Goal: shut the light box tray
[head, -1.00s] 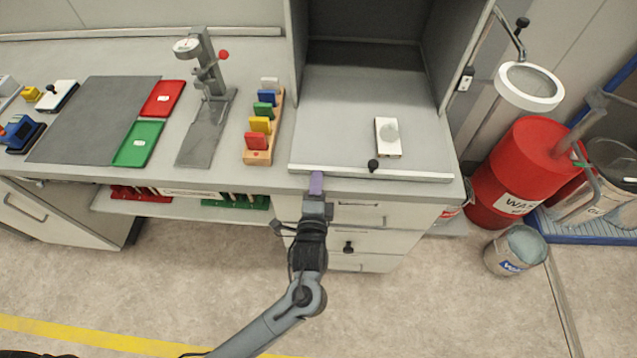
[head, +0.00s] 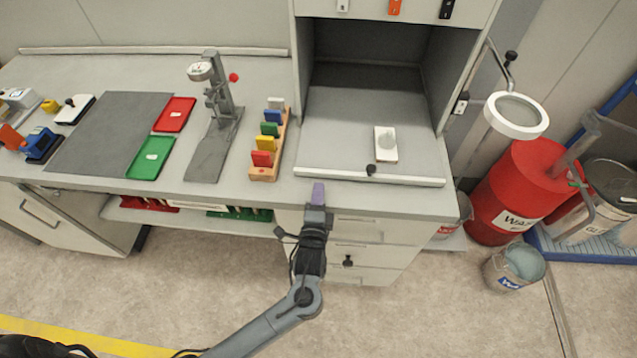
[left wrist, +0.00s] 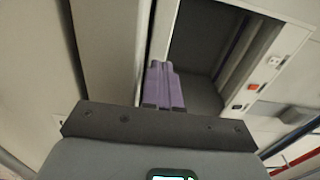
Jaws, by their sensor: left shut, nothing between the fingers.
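The light box tray (head: 345,125) is a flat grey panel, partly out of the open front of the light box (head: 299,70). It has a white front strip (head: 330,173) and a black knob (head: 370,170). A white block with a round pale top (head: 386,143) sits on it. My left gripper (head: 318,190), with purple fingers, is shut and empty just in front of the strip, left of the knob. I cannot tell whether it touches. The left wrist view shows the shut fingers (left wrist: 163,85) before the dark box opening. My right gripper is not in view.
A rack of coloured blocks (head: 268,145) and a gauge stand (head: 215,120) stand left of the box. Drawers with a black knob (head: 347,261) lie below the bench. A round magnifier (head: 516,115) and a red drum (head: 527,190) are to the right.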

